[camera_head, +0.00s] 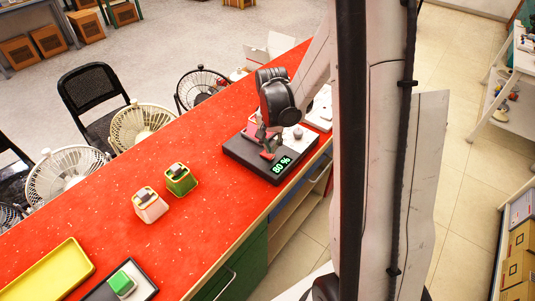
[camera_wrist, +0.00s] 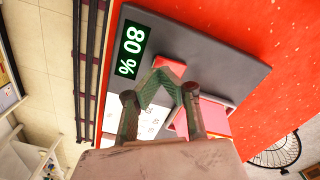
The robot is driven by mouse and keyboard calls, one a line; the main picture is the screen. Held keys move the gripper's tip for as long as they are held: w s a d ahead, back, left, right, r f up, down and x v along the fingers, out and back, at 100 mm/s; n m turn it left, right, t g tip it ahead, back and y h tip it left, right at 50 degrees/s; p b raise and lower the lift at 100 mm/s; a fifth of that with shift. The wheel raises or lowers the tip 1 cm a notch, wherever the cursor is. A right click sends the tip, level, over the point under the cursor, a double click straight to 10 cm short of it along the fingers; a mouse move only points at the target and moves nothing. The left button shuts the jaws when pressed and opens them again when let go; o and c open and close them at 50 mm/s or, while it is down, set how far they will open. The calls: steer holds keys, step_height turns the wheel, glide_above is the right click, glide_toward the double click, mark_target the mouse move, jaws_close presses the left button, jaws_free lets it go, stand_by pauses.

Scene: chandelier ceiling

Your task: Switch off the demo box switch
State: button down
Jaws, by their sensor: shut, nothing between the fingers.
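The demo box (camera_head: 240,147) is a flat dark box near the far right end of the red table. Its display (camera_head: 283,164) reads 80 % in green; the display also shows in the wrist view (camera_wrist: 131,49). My gripper (camera_head: 268,146) is over the box, pointing down, with its fingers shut and empty. In the wrist view, the gripper's fingertips (camera_wrist: 160,78) are at a small red part (camera_wrist: 172,64) on the box, which looks like the switch. Whether they touch it, and which way it is set, I cannot tell. A larger pink-red piece (camera_wrist: 216,115) is partly hidden behind a finger.
A green-yellow switch box (camera_head: 181,181) and a white-pink one (camera_head: 150,206) stand mid-table. A yellow tray (camera_head: 45,278) and a green block (camera_head: 122,283) are nearer. Fans (camera_head: 140,124) and a black chair (camera_head: 92,95) line the left edge.

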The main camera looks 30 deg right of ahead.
mark_target(270, 156)
steer(key=shift+f+b, duration=1.05)
steer(key=shift+f, duration=0.15)
stand_by(0.6)
steer(key=shift+r+p, duration=1.9)
steer(key=shift+r, duration=1.65)
steer(key=shift+a+r, duration=0.2)
steer(key=shift+r, duration=0.1)
steer(key=s+a+r+n+t+b, duration=0.3)
steer(key=s+a+r+n+t, duration=0.4)
steer(key=s+a+r, duration=0.7)
steer(key=shift+s+a+n, duration=0.4)
steer(key=shift+s+n, duration=0.1)
steer(key=shift+s, duration=0.5)
